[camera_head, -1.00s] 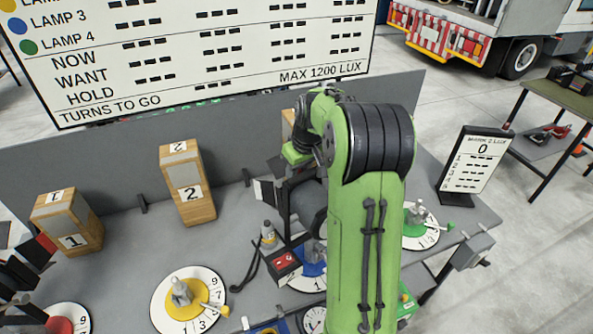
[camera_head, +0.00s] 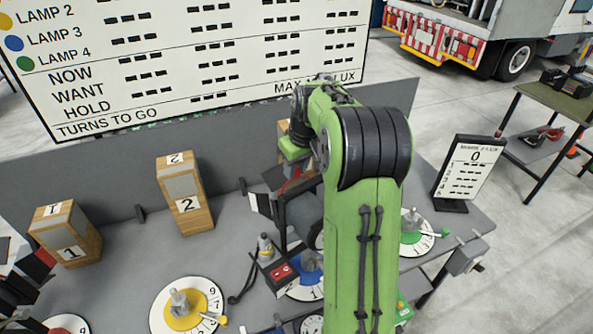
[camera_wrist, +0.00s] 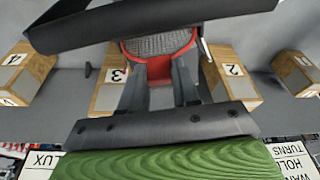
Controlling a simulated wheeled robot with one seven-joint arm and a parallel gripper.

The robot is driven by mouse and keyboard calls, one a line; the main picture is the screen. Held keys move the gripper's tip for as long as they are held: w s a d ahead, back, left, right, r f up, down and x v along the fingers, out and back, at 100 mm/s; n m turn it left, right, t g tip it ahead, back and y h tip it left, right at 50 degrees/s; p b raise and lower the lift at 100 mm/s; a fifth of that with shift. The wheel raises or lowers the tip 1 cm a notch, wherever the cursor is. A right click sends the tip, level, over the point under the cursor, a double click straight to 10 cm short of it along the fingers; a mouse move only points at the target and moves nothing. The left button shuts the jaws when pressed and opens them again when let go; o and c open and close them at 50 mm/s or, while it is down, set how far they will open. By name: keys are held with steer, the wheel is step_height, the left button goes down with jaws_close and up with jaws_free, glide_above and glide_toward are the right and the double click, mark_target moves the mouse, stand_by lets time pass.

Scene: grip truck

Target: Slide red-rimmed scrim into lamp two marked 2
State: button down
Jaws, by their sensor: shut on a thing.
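The red-rimmed scrim, a grey mesh disc, shows in the wrist view (camera_wrist: 160,45), its red tab between my two dark fingers. My gripper (camera_wrist: 160,72) is shut on it. In the head view a little of its red rim (camera_head: 297,182) shows beside my arm, above a black lamp with flaps (camera_head: 303,216). A dark flap (camera_wrist: 150,18) crosses the top of the wrist view, close to the scrim. I cannot read a number on this lamp or tell whether the scrim touches it. A wooden box marked 2 (camera_head: 185,205) stands to the left.
A wooden box marked 1 (camera_head: 68,236) stands at left; boxes marked 3 (camera_wrist: 112,85) and 4 (camera_wrist: 22,72) show in the wrist view. Yellow (camera_head: 188,303), blue (camera_head: 308,272) and green (camera_head: 417,235) dials lie on the bench. A small control box with red buttons (camera_head: 281,272) is near the lamp.

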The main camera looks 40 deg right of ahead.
steer(key=shift+r, duration=0.35)
steer(key=w+v, duration=0.2)
steer(key=v, duration=0.6)
steer(key=shift+r, duration=0.2)
stand_by(0.7)
stand_by(0.7)
steer(key=shift+w+f, duration=0.85)
steer(key=shift+w, duration=0.1)
steer(key=shift+f, duration=0.1)
